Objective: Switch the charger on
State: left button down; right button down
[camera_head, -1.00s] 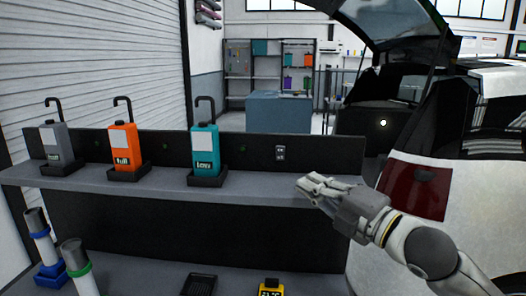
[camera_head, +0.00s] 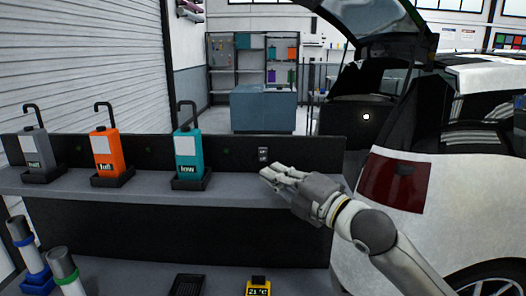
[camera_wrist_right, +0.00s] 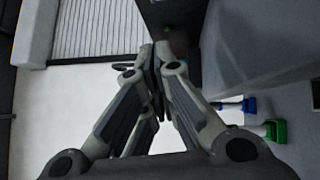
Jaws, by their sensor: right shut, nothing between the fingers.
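A small grey switch plate (camera_head: 263,154) sits on the black back panel (camera_head: 300,153) of the shelf, right of the teal unit. My right gripper (camera_head: 268,172) is shut and empty, just below and slightly right of the switch plate in the head view. Whether it touches the panel cannot be told. Its closed fingers also show in the right wrist view (camera_wrist_right: 154,60). A grey unit (camera_head: 37,152) labelled "half", an orange unit (camera_head: 106,150) labelled "full" and a teal unit (camera_head: 188,150) labelled "low" stand upright in black cradles. My left gripper is not in view.
The grey shelf (camera_head: 130,192) is clear right of the teal unit. Below stand tubes (camera_head: 22,235) in holders, a black tray (camera_head: 188,285) and a yellow display (camera_head: 258,286) reading 21 °C. A white car (camera_head: 440,165) is close on the right.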

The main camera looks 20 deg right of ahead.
aim_at(263, 157)
jog(key=w, duration=0.2)
jog(key=w+p, duration=0.1)
jog(key=w, duration=0.1)
jog(key=w+r+p, duration=0.1)
jog(key=w, duration=0.1)
jog(key=shift+w+a, duration=0.1)
jog(key=shift+w, duration=0.25)
jog(key=shift+w+d+r+p, duration=0.1)
jog(key=shift+w+d+p, duration=0.2)
jog(key=shift+w+p, duration=0.1)
jog(key=shift+w, duration=0.1)
